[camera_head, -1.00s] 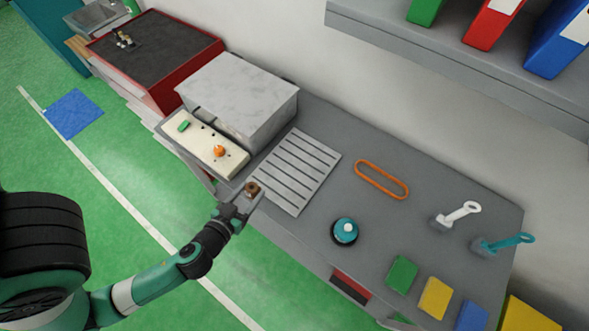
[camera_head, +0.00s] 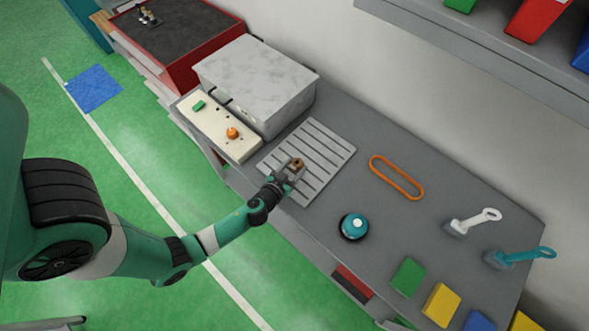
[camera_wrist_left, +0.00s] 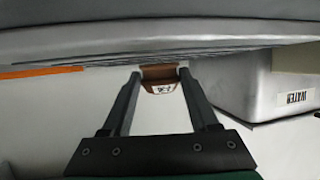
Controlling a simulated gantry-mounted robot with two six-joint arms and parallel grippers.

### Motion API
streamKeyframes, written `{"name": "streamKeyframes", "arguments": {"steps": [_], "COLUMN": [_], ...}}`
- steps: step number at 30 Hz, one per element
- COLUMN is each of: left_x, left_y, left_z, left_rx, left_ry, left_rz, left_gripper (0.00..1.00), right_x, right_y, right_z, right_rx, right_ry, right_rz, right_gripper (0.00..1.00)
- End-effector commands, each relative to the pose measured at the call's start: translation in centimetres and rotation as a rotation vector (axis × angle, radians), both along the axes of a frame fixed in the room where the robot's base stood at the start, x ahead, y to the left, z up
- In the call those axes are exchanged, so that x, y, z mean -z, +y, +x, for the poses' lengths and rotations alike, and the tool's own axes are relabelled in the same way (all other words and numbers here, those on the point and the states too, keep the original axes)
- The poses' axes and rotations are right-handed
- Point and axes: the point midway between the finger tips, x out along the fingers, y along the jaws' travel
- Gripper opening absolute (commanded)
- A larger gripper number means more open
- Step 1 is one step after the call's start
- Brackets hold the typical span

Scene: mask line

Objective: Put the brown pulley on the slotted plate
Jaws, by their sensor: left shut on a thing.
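The brown pulley (camera_head: 297,163) is between the fingertips of my left gripper (camera_head: 292,168), which is shut on it. In the left wrist view the pulley (camera_wrist_left: 160,78) shows between the two dark fingers of the left gripper (camera_wrist_left: 158,82), with a small pale marking on it. The slotted plate (camera_head: 325,148) is a light grey panel with several long slots, lying on the grey bench. In the head view the pulley overlaps the plate's front-left part; whether they touch I cannot tell. My right gripper does not show.
A white box (camera_head: 256,80) and a cream panel (camera_head: 215,122) with an orange knob stand left of the plate. An orange belt (camera_head: 396,178) and a teal-topped button (camera_head: 354,226) lie to the right. White (camera_head: 476,221) and teal (camera_head: 522,256) tools are farther right.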

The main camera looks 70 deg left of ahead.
Motion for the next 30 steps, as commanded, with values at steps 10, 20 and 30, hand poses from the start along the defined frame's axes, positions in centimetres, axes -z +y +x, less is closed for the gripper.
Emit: {"name": "streamKeyframes", "arguments": {"steps": [10, 20, 30], "left_x": [0.75, 0.83, 0.33], "left_y": [-0.03, -0.03, -0.4], "left_z": [0.0, -0.02, -0.42], "left_rx": [0.0, 0.0, 0.003], "left_ry": [-0.001, -0.001, 0.001], "left_rz": [0.001, -0.001, 0.001], "left_gripper": [0.04, 0.9, 0.9], "right_x": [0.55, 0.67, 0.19], "right_y": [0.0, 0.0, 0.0], "right_z": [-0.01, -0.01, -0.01], "right_rx": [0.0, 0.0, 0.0], "right_ry": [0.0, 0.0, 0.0], "right_rz": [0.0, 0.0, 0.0], "right_gripper": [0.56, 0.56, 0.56]}}
